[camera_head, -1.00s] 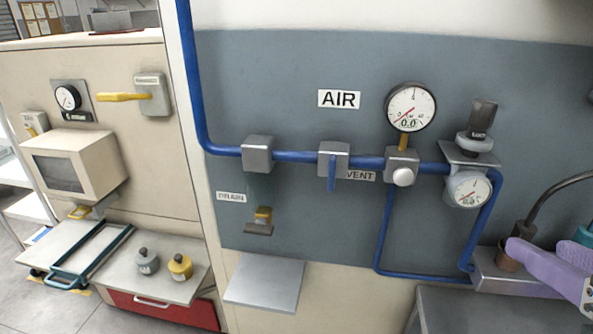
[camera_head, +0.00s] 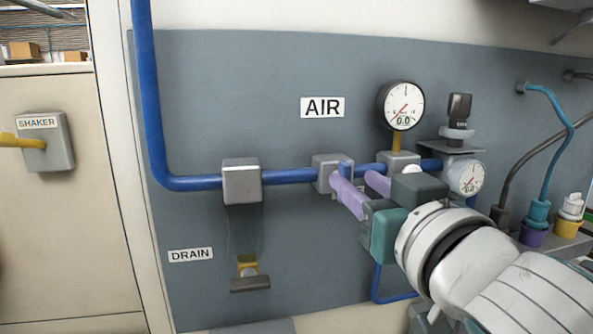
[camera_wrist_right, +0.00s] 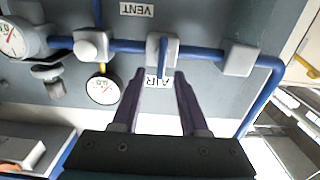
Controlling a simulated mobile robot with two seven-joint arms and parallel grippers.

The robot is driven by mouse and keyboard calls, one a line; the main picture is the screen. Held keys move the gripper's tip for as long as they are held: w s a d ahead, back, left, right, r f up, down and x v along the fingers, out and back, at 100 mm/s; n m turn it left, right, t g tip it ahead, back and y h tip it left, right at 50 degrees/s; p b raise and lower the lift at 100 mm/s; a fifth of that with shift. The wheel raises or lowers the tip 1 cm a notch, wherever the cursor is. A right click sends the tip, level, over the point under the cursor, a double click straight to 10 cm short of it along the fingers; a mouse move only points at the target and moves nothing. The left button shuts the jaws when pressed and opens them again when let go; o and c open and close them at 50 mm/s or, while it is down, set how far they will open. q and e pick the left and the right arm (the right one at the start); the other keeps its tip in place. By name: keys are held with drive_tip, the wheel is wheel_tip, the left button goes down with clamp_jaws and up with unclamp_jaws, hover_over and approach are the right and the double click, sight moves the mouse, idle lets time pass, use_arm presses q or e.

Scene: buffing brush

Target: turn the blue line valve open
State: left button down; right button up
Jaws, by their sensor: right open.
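The blue line valve is a grey block (camera_head: 325,173) on the blue pipe (camera_head: 290,175), with a blue lever handle (camera_head: 344,168) that lies across the pipe's line. The handle also shows in the right wrist view (camera_wrist_right: 163,56), crosswise to the pipe. My right gripper (camera_head: 351,178), with purple fingers, is open close in front of the valve. In the wrist view its fingertips (camera_wrist_right: 160,74) lie either side of the handle's line. They look apart from the handle, though depth is hard to judge. My left gripper is out of view.
The AIR label (camera_head: 322,107) and pressure gauge (camera_head: 402,105) are above the pipe. Another grey block (camera_head: 241,180) is left of the valve. The yellow drain fitting (camera_head: 248,266) is below. A regulator (camera_head: 458,118) and hoses (camera_head: 550,140) stand to the right.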

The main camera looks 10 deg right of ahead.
sight(348, 176)
drive_tip(key=shift+w+a, duration=0.1)
drive_tip(key=shift+w, duration=1.45)
clamp_jaws()
